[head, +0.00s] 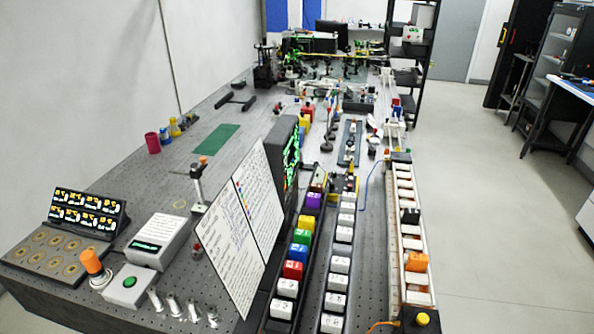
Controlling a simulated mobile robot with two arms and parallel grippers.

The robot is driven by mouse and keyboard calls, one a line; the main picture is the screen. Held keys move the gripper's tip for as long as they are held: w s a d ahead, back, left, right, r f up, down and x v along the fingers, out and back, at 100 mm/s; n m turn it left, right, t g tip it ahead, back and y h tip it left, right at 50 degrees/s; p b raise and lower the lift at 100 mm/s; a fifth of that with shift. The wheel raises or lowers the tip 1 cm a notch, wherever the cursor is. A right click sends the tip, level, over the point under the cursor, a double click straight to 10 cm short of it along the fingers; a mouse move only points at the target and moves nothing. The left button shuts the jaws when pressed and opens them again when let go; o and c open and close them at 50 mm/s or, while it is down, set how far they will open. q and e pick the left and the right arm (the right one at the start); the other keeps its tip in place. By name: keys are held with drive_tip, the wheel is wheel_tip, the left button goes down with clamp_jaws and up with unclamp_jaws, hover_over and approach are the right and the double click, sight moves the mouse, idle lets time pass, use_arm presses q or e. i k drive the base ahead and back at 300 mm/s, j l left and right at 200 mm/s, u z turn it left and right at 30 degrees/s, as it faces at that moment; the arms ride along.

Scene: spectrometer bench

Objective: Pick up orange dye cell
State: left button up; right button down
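An orange block (417,262) sits among white blocks in the long rack (398,204) along the right side of the bench. It looks like the orange dye cell, but its label is too small to read. Another orange thing, a cylinder-shaped knob or cap (91,262), stands at the front left beside a box with a green button. Neither of my grippers shows in this view.
A black block (410,216) shares the right rack. Floor (500,200) right of the bench is clear.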

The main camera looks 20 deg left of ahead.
sight(417, 262)
drive_tip(key=i+l, duration=0.15)
drive_tip(key=l, duration=0.25)
drive_tip(key=i+l, duration=0.1)
drive_tip(key=l, duration=0.25)
drive_tip(key=i+l, duration=0.15)
drive_tip(key=l, duration=0.25)
drive_tip(key=l+u, duration=0.2)
drive_tip(key=u, duration=0.2)
drive_tip(key=i+l+u, duration=0.1)
drive_tip(key=l+u, duration=0.15)
drive_tip(key=u, duration=0.15)
drive_tip(key=l+u, duration=0.2)
drive_tip(key=u, duration=0.15)
drive_tip(key=l+u, duration=0.2)
drive_tip(key=u, duration=0.2)
